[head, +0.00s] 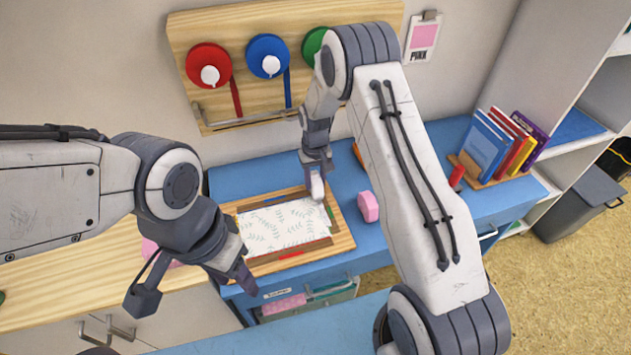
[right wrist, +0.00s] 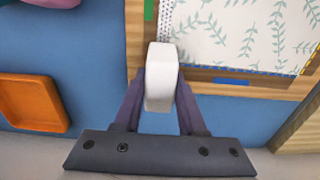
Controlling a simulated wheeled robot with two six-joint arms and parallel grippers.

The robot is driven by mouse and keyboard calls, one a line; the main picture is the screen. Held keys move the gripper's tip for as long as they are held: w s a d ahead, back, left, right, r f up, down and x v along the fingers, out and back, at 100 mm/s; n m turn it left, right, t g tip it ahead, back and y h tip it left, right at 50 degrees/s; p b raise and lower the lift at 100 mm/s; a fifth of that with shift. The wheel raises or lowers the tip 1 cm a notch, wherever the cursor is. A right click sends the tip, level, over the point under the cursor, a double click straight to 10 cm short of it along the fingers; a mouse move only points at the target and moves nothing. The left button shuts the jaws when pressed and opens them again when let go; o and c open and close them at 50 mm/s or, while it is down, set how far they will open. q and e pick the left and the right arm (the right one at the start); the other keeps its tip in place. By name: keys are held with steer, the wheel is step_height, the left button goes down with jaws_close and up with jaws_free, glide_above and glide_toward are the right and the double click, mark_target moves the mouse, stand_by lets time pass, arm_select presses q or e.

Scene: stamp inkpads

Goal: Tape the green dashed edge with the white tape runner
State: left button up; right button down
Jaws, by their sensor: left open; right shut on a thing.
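The white tape runner (right wrist: 161,77) is between the fingers of my right gripper (right wrist: 158,105), which is shut on it. In the head view my right gripper (head: 317,172) holds the tape runner (head: 317,188) at the right far corner of the leaf-patterned sheet (head: 275,228). In the right wrist view the runner overlaps the corner of the sheet (right wrist: 245,35) and its wooden board (right wrist: 138,40); whether it touches is unclear. A green mark (right wrist: 149,10) sits beside one dotted sheet edge. A blue mark (right wrist: 231,81) sits beside another. My left gripper (head: 195,284) is open and empty, left of the board.
A pink block (head: 368,206) stands on the blue desk right of the board. An orange tray (right wrist: 35,103) lies near the wall. Books (head: 500,142) stand at the right. Red, blue and green tape rolls hang on a wall panel (head: 190,22). Blue desk is clear around the pink block.

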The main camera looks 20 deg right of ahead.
steer(key=shift+r+p, duration=2.55)
steer(key=shift+r, duration=1.05)
steer(key=shift+f, duration=0.2)
steer(key=shift+f+b, duration=1.85)
steer(key=shift+f, duration=0.8)
steer(key=shift+f+b, duration=0.5)
steer(key=shift+f, duration=0.25)
steer(key=shift+s, duration=0.15)
steer(key=shift+s+p, duration=0.35)
steer(key=shift+s, duration=0.7)
steer(key=shift+s+d, duration=0.1)
steer(key=shift+s, duration=0.75)
